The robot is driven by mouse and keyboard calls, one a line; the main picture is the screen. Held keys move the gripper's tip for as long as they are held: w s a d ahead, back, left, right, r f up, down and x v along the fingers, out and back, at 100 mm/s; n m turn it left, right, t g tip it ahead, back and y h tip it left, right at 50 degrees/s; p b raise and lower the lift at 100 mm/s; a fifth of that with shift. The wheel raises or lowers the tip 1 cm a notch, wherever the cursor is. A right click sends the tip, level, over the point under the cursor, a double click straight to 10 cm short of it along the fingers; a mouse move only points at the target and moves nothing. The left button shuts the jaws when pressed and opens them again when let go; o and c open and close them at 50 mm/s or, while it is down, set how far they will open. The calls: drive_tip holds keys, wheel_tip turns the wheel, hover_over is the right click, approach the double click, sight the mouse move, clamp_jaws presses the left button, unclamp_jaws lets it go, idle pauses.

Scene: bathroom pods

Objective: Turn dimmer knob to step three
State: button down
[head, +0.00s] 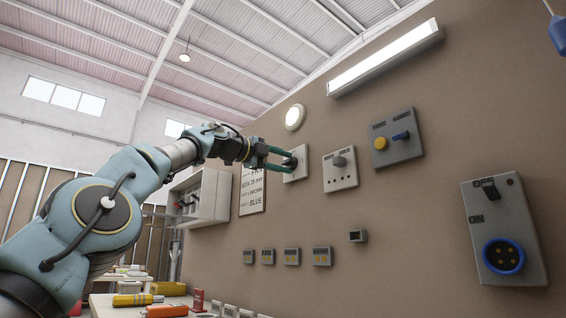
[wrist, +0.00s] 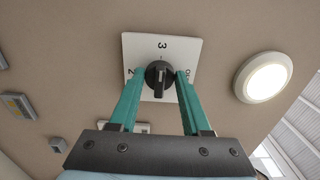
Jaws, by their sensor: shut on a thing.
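The dimmer knob (wrist: 160,76) is black and round with a raised grip bar and a pale line on it. It sits on a square white plate (wrist: 190,48) on the brown wall. In the wrist view a "3" shows at the plate's top, and partly covered marks show at its left and right. The bar lies roughly upright in that view; which end is the pointer is hard to tell. My gripper (wrist: 160,78) has its green fingers on both sides of the knob, shut on it. In the head view my gripper (head: 284,160) reaches the plate (head: 301,164) and mostly hides the knob.
Right of the plate are a socket panel (head: 340,170), a grey switch box (head: 397,138) and a blue-socket box (head: 504,230). A sign (head: 252,190) hangs to the left. Small switches (head: 292,256) line the wall below. A round lamp (head: 295,117) is above.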

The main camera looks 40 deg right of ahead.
drive_tip(key=shift+c, duration=1.8)
unclamp_jaws()
drive_tip(key=a+b, duration=0.5)
drive_tip(key=a, duration=0.5)
drive_tip(key=shift+w+a+b, duration=0.3)
drive_tip(key=shift+a+b, duration=0.05)
